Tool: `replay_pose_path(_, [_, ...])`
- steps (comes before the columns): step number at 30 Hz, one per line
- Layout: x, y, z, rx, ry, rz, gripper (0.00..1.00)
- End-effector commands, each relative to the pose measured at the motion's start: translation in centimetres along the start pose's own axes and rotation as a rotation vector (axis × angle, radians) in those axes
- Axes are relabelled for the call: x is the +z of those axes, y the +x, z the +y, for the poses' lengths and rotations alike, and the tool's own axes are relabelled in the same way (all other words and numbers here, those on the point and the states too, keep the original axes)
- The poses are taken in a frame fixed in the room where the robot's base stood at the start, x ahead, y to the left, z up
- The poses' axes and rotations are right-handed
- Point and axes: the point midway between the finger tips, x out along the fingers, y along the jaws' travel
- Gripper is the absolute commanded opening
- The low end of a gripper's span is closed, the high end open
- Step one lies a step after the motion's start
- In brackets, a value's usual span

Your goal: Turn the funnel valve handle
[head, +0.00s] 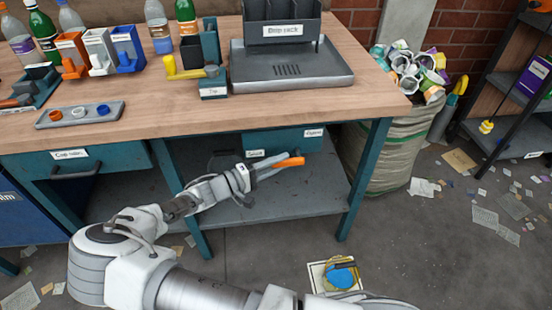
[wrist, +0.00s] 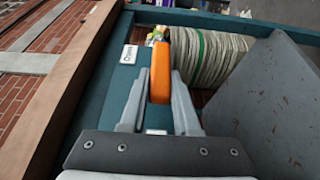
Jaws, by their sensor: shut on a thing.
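The orange handle (head: 291,162) sticks out in front of the teal panel under the workbench top in the head view. My gripper (head: 278,167) reaches it from the lower left and is shut on it. In the wrist view the orange handle (wrist: 160,70) stands between the two grey fingers of my gripper (wrist: 159,88), its end showing beyond the fingertips. Small white labels sit on the panel, one at right (head: 314,133) and one at left (head: 256,153); their text is too small to read surely. The funnel and valve body are not clearly visible.
The workbench (head: 180,110) overhangs the handle, with a teal leg (head: 364,180) at right and a lower grey shelf (head: 270,205) below. A full sack (head: 395,150) stands right of the bench. The floor in front holds scattered paper and a sign-like square (head: 318,280).

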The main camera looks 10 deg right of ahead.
Motion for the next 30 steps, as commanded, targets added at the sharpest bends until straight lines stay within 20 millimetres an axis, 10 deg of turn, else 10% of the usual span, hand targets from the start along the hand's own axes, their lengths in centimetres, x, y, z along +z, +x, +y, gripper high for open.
replay_pose_path(17, [0.57, 0.16, -0.16, 0.027, -0.013, -0.005, 0.00])
replay_pose_path(18, [0.58, 0.17, -0.16, 0.027, -0.014, -0.006, 0.35])
replay_pose_path(22, [0.51, 0.12, -0.17, 0.026, -0.013, -0.004, 0.59])
replay_pose_path(30, [0.42, 0.02, -0.17, 0.024, -0.011, -0.002, 0.60])
